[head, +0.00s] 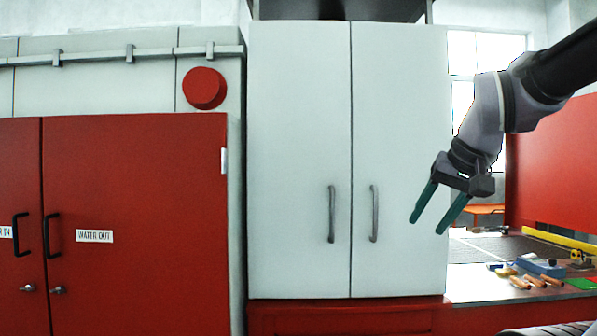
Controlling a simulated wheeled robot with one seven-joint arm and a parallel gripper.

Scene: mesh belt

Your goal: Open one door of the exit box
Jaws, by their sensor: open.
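A white box with two tall doors, seemingly the exit box, stands in the middle of the head view. Its left door (299,130) and right door (400,130) are both shut, meeting at a vertical seam. Each door has a grey vertical bar handle near the seam: the left handle (331,214) and the right handle (374,213). My gripper (427,226) is open and empty, with green fingers pointing down and left. In the picture it overlaps the right door's right edge, to the right of the right handle and apart from it.
A red cabinet (140,200) with black handles and a "WATER OUT" label stands at left, a round red part (204,88) above it. At right, a worktop (480,285) holds a blue tool (540,267), copper-coloured pieces (530,281) and a yellow bar (560,238).

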